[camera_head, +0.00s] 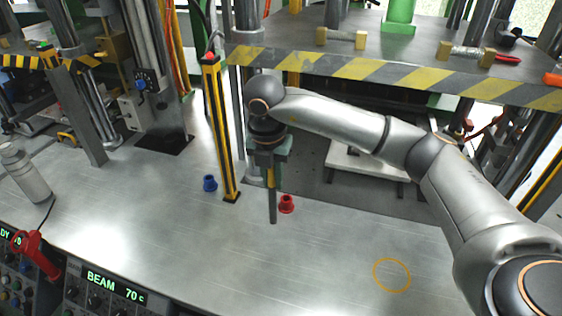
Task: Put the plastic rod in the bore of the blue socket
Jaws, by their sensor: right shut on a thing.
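The blue socket (210,183) stands on the metal table, left of the yellow and black post. My right gripper (271,180) points down above the table and is shut on the plastic rod (273,207). The rod is dark grey and hangs upright, its lower part showing below the fingers. The rod and gripper are to the right of the blue socket and apart from it. The socket's bore is too small to make out clearly. My left gripper is not in view.
A red socket (287,204) stands just right of the rod. The yellow and black post (221,130) rises between the blue socket and my right gripper. An orange ring (376,275) marks the table at right. A grey bottle (26,174) stands far left. The front middle table is clear.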

